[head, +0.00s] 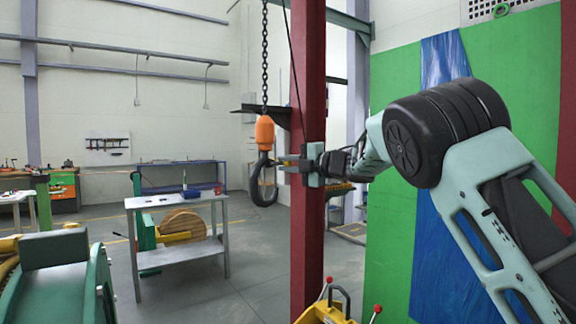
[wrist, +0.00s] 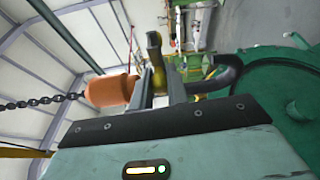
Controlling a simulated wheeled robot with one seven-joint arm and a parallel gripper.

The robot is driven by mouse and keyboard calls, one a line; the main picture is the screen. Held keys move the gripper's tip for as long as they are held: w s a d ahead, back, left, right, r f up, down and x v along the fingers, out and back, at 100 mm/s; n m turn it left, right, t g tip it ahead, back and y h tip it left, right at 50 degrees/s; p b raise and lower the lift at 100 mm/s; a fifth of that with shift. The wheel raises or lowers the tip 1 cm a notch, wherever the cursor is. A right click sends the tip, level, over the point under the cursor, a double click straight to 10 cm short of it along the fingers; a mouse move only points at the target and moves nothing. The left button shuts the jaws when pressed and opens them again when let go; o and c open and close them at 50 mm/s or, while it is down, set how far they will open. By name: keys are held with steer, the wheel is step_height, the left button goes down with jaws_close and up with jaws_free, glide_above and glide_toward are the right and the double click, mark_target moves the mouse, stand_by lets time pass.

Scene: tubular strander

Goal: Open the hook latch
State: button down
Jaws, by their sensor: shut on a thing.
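A dark hook (head: 257,188) hangs below an orange block (head: 264,131) on a chain. My gripper (head: 283,164) reaches in from the right, level with the upper part of the hook. In the wrist view, a brass-yellow latch (wrist: 154,46) sticks up between the fingers of my gripper (wrist: 160,82), which is shut on it. There the orange block (wrist: 112,90) is left of the fingers and the dark hook (wrist: 222,75) curves away to the right. The latch's lower end is hidden by the fingers, and I cannot tell its exact angle to the hook.
A dark red column (head: 308,230) stands right behind my gripper. A grey metal table (head: 178,199) stands left of the hook. A green panel with blue sheeting (head: 440,200) is on the right. A yellow part with red-knobbed levers (head: 328,312) is below. Open floor lies between table and column.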

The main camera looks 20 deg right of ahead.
steer(key=c, duration=1.4)
jaws_free()
steer(key=shift+o, duration=0.2)
steer(key=b+v, duration=0.4)
steer(key=v, duration=1.3)
steer(key=shift+d, duration=0.2)
steer(key=shift+s, duration=0.15)
